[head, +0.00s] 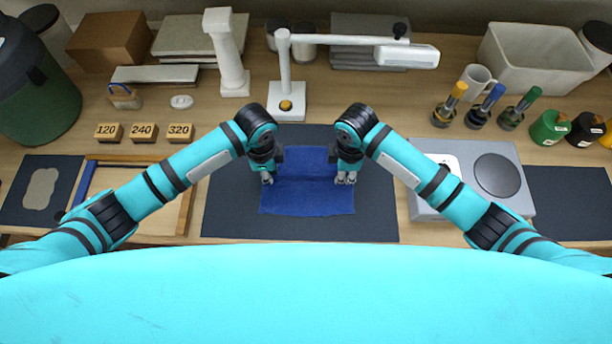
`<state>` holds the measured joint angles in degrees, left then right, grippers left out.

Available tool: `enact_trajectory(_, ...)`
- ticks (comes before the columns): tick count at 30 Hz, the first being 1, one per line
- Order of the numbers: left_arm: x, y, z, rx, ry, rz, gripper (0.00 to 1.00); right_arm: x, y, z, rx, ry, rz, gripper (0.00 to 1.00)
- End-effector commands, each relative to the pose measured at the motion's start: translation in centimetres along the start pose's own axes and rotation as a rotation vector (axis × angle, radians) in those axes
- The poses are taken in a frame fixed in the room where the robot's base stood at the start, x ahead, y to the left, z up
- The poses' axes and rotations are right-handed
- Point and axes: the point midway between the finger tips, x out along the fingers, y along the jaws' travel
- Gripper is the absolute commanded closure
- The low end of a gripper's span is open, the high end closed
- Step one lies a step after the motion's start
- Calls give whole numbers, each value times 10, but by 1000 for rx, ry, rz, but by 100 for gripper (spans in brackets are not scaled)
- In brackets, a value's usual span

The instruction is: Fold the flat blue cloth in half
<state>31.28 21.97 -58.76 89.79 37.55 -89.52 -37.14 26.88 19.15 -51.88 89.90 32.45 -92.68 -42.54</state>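The blue cloth (306,198) lies on a dark mat (228,215) in the middle of the table. A ridge or crease runs across it from side to side, level with my fingertips. My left gripper (267,180) points down at the cloth's left edge, and my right gripper (346,179) points down at its right edge. The fingers are small and dark here, so I cannot tell whether either is closed on the cloth. My grippers hide parts of the cloth's side edges.
A white lamp (285,80) stands behind the mat, its arm reaching right. A grey scale-like device (430,200) sits close on the right and a wooden frame (184,212) on the left. Number blocks (143,132) and colored-handled tools (483,108) stand farther back.

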Motion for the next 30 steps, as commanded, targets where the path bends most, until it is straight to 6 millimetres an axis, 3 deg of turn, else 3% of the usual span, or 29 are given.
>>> enact_trajectory(5, -5, 2, 1, 0, -4, 6, 100, -6, -1, 1, 0, -2, -2, 100)
enact_trajectory(17, -43, 1, 1, 0, -2, 2, 100, -43, 0, 1, 1, -2, -1, 100)
enact_trajectory(30, -47, 0, 0, 0, -1, 1, 100, -47, 0, 0, 0, -1, 0, 100)
